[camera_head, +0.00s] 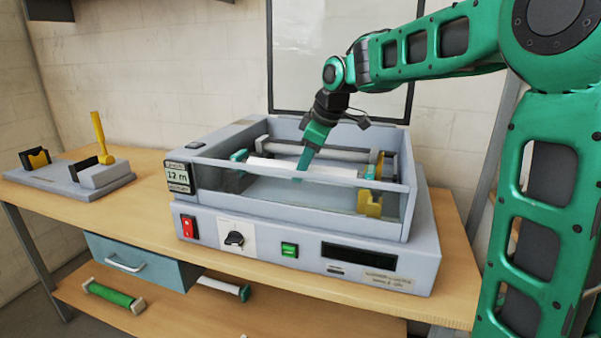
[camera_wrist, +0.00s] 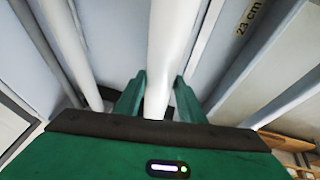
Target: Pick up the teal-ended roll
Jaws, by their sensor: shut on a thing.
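A white roll (camera_head: 330,171) lies across the inside of the grey laminator (camera_head: 310,232), with a teal piece (camera_head: 238,156) at its left end. My gripper (camera_head: 301,174) reaches down from above and is shut on the middle of this roll. In the wrist view the white roll (camera_wrist: 172,40) runs between the two green fingers (camera_wrist: 157,95). I cannot tell whether the roll is resting in its supports or raised clear of them. A yellow bracket (camera_head: 370,203) stands below its right end.
Another pale roller (camera_head: 325,152) lies behind, inside the walls. A stand with a yellow handle (camera_head: 99,135) is at the left of the table.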

